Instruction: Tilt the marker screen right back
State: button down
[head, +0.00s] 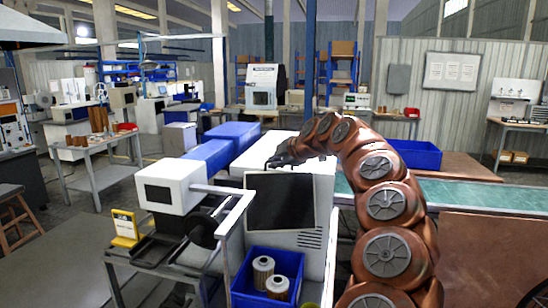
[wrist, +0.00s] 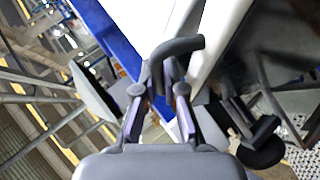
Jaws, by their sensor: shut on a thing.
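The marker screen (head: 280,202) is a dark panel in a white frame on the front of a white machine, near the middle of the head view. It looks close to upright. My gripper (head: 281,160) is at its top edge, with the arm reaching over from the right. In the wrist view my gripper (wrist: 170,78) is shut on a dark grey bent bar (wrist: 182,47) beside a white edge. The fingertips partly hide the bar. I cannot tell from these views how the bar joins the screen.
A blue bin (head: 240,290) with two filter cartridges (head: 263,272) stands below the screen. A white boxy head (head: 168,187) and a pale rail (head: 235,215) stand close on the left. A green conveyor (head: 480,196) runs to the right. Floor is open at far left.

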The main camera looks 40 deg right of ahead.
jog(key=shift+w+d+f+g, duration=0.15)
jog(key=shift+f+g, duration=0.15)
jog(key=c, duration=1.5)
grip_release()
jog(key=shift+r, duration=0.15)
jog(key=shift+s+r, duration=0.35)
jog(key=shift+s, duration=0.15)
jog(key=v, duration=1)
jog(key=shift+s+d+r, duration=0.1)
jog(key=shift+s, duration=0.25)
